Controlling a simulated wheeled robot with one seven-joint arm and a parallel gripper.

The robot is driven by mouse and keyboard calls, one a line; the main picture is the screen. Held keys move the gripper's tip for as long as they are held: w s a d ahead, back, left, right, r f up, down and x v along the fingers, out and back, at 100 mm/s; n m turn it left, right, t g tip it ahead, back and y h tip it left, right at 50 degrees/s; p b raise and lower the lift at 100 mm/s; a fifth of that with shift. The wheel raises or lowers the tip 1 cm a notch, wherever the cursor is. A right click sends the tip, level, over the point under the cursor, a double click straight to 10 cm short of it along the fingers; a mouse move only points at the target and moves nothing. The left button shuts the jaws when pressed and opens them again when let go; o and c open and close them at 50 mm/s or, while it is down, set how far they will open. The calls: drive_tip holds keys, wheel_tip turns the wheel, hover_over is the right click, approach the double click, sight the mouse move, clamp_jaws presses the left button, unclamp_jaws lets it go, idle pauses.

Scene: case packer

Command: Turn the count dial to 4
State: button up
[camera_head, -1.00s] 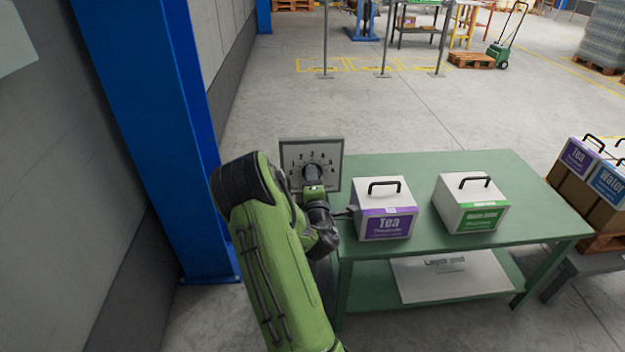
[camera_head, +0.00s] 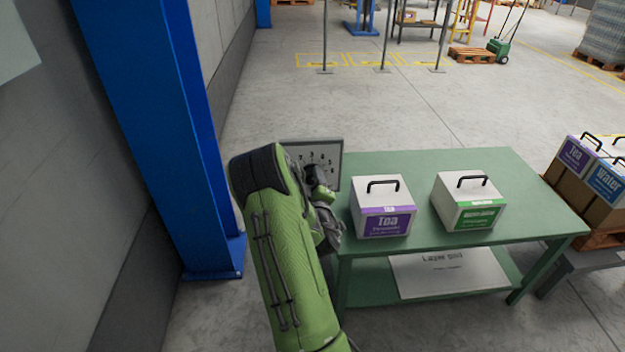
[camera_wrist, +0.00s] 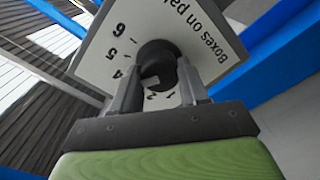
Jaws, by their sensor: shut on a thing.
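The dial panel (camera_head: 327,152) is a pale square plate with printed numbers, standing at the table's left end. In the wrist view the panel (camera_wrist: 92,62) appears rotated, with 6, 5, 4, 2 and 1 readable and part of "Boxes on pal…". The dark round count dial (camera_wrist: 157,55) sits at its middle. My gripper (camera_wrist: 158,74) has one finger on each side of the dial and is shut on it. The 3 is not readable beside the left finger. I cannot tell which number the dial points to. In the head view my arm hides the dial.
A green table (camera_head: 420,165) carries a tea box (camera_head: 384,205) and a green-labelled box (camera_head: 468,203), both with black handles. A layer pad (camera_head: 448,275) lies on its lower shelf. A blue column (camera_head: 150,130) stands close left of my arm. More boxes (camera_head: 592,175) stand at right.

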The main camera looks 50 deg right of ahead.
drive_tip(key=shift+f, duration=0.1)
idle(0.3)
drive_tip(key=o, duration=1.1)
drive_tip(key=shift+c, duration=0.2)
